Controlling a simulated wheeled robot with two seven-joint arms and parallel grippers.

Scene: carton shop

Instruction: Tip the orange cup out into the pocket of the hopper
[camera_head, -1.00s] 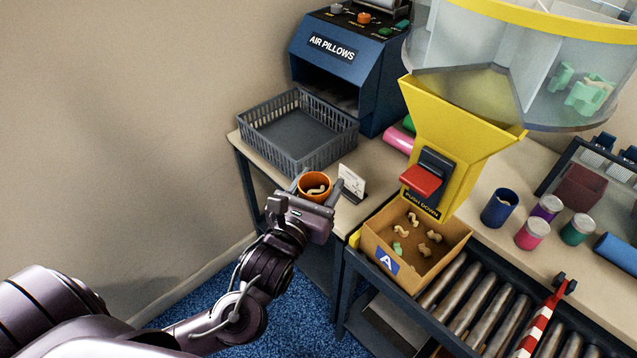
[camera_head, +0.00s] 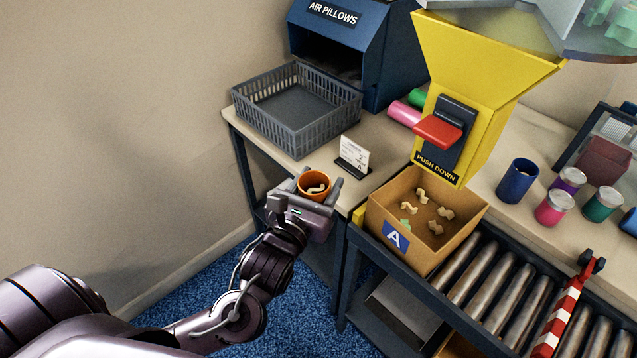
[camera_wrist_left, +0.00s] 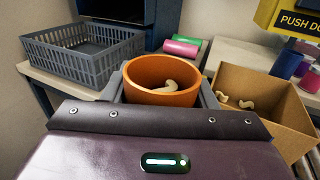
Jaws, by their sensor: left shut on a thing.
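The orange cup (camera_head: 314,184) is upright in my left gripper (camera_head: 311,188), which is shut on it in front of the table edge. Cream curved pieces lie inside the cup; it also shows in the left wrist view (camera_wrist_left: 161,80). The yellow hopper (camera_head: 480,75) stands to the right and above, with a red lever (camera_head: 438,131) and a "PUSH DOWN" label. Its clear upper drum is cut off by the top of the head view, and its pocket cannot be made out. My right gripper is in neither view.
An open carton (camera_head: 454,254) marked A holds several cream pieces and a green one, under the hopper on the rollers (camera_head: 480,269). A grey basket (camera_head: 344,117), a small card (camera_head: 354,153), a blue cup (camera_head: 517,181) and lidded jars stand on the table.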

